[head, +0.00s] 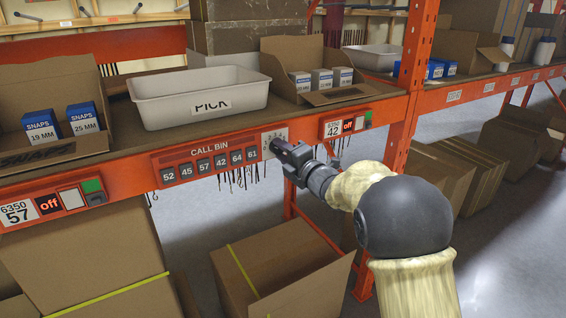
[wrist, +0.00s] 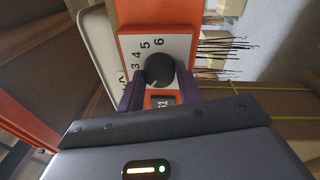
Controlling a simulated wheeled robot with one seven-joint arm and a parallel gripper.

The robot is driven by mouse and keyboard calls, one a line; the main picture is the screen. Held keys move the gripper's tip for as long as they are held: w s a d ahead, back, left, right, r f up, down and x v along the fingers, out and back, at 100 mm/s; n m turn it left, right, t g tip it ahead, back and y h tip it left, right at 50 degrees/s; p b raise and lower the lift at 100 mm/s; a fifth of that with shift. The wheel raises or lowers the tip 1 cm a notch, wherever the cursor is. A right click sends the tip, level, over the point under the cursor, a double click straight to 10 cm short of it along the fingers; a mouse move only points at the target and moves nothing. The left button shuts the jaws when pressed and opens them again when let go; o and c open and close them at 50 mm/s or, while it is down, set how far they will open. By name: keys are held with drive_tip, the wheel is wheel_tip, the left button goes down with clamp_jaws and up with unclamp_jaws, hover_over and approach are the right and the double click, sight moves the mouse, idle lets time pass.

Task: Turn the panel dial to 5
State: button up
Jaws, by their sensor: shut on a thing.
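The panel dial (wrist: 158,69) is a round black knob on a white number plate (wrist: 176,45) in the wrist view. Printed numbers 3, 4, 5 and 6 show around its upper left side, with 6 at the top. I cannot tell for certain which number the dial points to. My gripper (wrist: 159,88) is shut on the dial, with one dark purple finger on each side of it. In the head view my gripper (head: 277,148) reaches the right end of the orange call bin panel (head: 208,161), and the gripper hides the dial there.
The orange shelf beam carries the panel. Above it are a white PICK tote (head: 200,105) and an open carton (head: 330,92) with small boxes. Thin hooks or cords hang below the panel. Open cartons (head: 270,270) stand under the shelf.

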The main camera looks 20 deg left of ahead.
drive_tip(key=m+t+b, duration=0.1)
drive_tip(key=m+b, duration=0.3)
drive_tip(key=m, duration=0.3)
drive_tip(key=shift+f, duration=0.15)
drive_tip(key=m+b, duration=0.1)
drive_tip(key=m, duration=0.3)
drive_tip(key=shift+t+h, duration=0.3)
drive_tip(key=m+b, duration=0.1)
drive_tip(key=m, duration=0.3)
drive_tip(key=shift+s+t, duration=0.1)
drive_tip(key=shift+t, duration=0.2)
drive_tip(key=m+h, duration=0.1)
drive_tip(key=m, duration=0.4)
drive_tip(key=shift+a, duration=0.1)
drive_tip(key=m, duration=0.5)
drive_tip(key=shift+r+h, duration=0.2)
drive_tip(key=shift+h, duration=0.2)
drive_tip(key=shift+m, duration=0.3)
drive_tip(key=o, duration=1)
